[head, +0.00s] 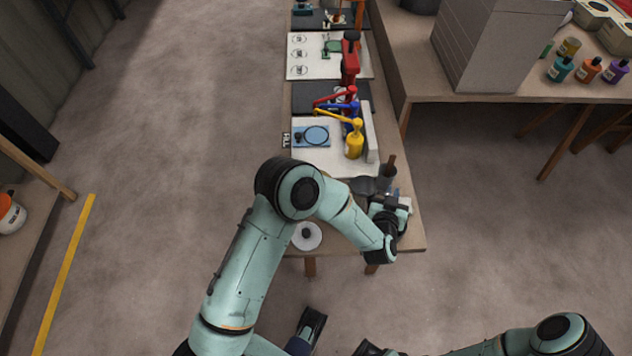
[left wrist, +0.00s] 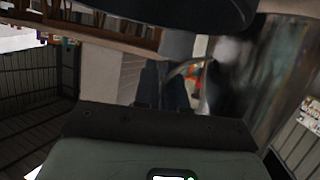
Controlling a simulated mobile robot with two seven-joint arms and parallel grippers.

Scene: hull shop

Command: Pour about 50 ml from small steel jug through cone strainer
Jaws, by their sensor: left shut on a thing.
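My left gripper (head: 390,203) is over the near right end of the long bench. In the left wrist view its dark fingers (left wrist: 164,82) are shut at a thin curved handle. The handle joins a shiny grey body, the small steel jug (left wrist: 236,80), which is blurred and close to the camera. In the head view the jug cannot be told apart from the gripper. A dark round vessel (head: 363,185) stands just beyond the gripper. I cannot make out the cone strainer for sure. My right arm enters at the bottom right; its fingers cannot be made out.
The bench (head: 345,238) runs away from me. A dark cup (head: 387,172) with a brown stick stands near the right edge.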

